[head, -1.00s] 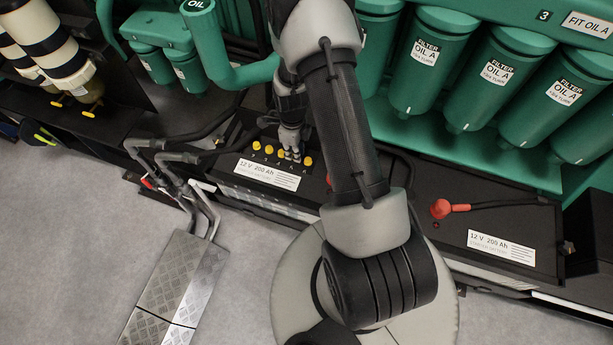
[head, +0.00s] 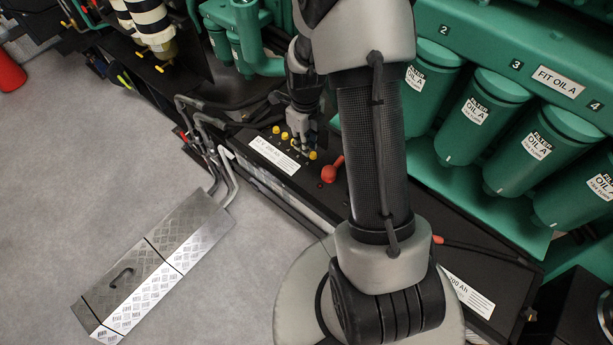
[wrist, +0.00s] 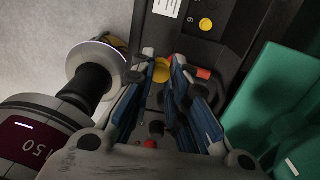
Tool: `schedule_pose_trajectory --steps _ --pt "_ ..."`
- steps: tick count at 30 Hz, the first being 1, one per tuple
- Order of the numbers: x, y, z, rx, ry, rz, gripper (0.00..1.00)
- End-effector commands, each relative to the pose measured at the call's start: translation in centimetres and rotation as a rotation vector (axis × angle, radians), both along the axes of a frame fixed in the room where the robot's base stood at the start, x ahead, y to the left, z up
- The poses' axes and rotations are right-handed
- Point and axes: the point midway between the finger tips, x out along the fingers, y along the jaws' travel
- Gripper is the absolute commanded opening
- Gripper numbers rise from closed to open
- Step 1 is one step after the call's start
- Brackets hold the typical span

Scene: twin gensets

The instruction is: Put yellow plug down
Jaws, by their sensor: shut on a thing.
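My gripper (head: 303,136) is over the black starter battery (head: 251,149), near its row of yellow plugs. In the wrist view my gripper (wrist: 166,82) is shut on a yellow plug (wrist: 162,70), which shows between the blue-lined fingers near their tips. Another yellow plug (wrist: 206,24) sits in the battery top beyond the fingertips. In the head view, yellow plugs stand left of the fingers, and one yellow plug (head: 313,155) is at their right. The fingers partly hide the row, and I cannot tell whether the held plug touches the battery.
A red terminal cap (head: 331,170) is just right of the row. Green oil filters (head: 437,75) hang at the right. Grey pipes (head: 205,125) are close on the left. A metal tread plate (head: 157,262) lies on the grey floor, with free floor around it.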

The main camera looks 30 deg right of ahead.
Motion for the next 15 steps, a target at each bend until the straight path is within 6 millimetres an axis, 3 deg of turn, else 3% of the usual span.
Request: schedule_pose_trajectory --steps 1,9,15 --pt "-0.1 0.0 -2.1 0.001 0.006 0.000 0.02" --pt "-0.1 0.0 -9.1 0.001 0.003 0.001 0.02" --pt "0.0 0.0 -11.6 0.000 0.000 0.001 0.02"
